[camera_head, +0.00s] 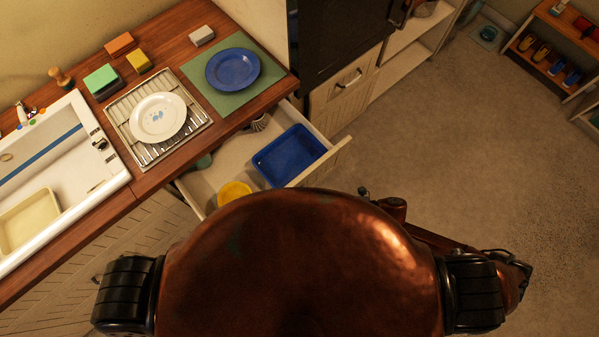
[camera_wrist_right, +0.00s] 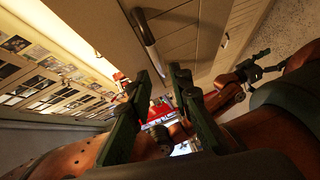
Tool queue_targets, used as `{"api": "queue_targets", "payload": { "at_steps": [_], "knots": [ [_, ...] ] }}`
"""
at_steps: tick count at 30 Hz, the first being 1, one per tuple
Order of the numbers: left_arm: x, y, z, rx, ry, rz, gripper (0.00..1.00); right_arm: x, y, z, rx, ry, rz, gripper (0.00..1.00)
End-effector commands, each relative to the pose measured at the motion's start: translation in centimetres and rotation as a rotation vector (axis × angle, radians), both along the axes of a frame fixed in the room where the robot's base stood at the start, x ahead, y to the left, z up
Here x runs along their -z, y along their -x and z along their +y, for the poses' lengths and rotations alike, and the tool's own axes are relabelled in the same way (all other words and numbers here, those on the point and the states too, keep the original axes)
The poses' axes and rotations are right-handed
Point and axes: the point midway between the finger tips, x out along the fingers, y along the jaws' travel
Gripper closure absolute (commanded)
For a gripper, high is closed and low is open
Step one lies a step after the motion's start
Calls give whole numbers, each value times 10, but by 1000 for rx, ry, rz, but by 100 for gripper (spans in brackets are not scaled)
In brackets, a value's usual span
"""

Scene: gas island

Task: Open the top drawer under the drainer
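The drawer (camera_head: 222,170) under the drainer (camera_head: 187,133) stands pulled out from the counter in the head view. Its front panel (camera_head: 330,160) is partly hidden by my body. In the right wrist view, a metal bar handle (camera_wrist_right: 147,38) runs along a pale panel (camera_wrist_right: 185,40). My right gripper (camera_wrist_right: 160,82) is open, its two dark fingers apart with nothing held between them. The handle's lower end is close to the fingertips; I cannot tell if they touch. My left gripper is not in view.
The drawer holds a blue tray (camera_head: 290,155) and a yellow bowl (camera_head: 234,193). A white plate (camera_head: 158,118) lies on the drainer; a blue plate (camera_head: 232,70) lies on a green mat (camera_head: 235,104). A sink (camera_head: 108,170) is at left. Open floor (camera_head: 470,150) lies right.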

Motion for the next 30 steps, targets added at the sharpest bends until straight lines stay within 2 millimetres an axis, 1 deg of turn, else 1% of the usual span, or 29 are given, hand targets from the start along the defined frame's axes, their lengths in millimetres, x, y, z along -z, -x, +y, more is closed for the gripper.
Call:
{"api": "queue_targets", "payload": {
  "at_steps": [1,3,6,9,13,28,30],
  "knots": [
    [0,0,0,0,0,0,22,-1,2,-11,0,3,1,81],
    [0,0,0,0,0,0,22,-3,2,-21,0,1,0,81],
    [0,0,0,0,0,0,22,-4,3,-33,-1,1,0,81],
    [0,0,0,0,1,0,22,-6,3,-40,-1,1,-1,81],
    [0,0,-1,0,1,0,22,-6,3,-44,-1,0,-1,81],
    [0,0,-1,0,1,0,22,-6,3,-43,-1,0,0,81],
    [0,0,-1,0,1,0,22,-4,0,-44,11,2,5,81]
  ]
}}
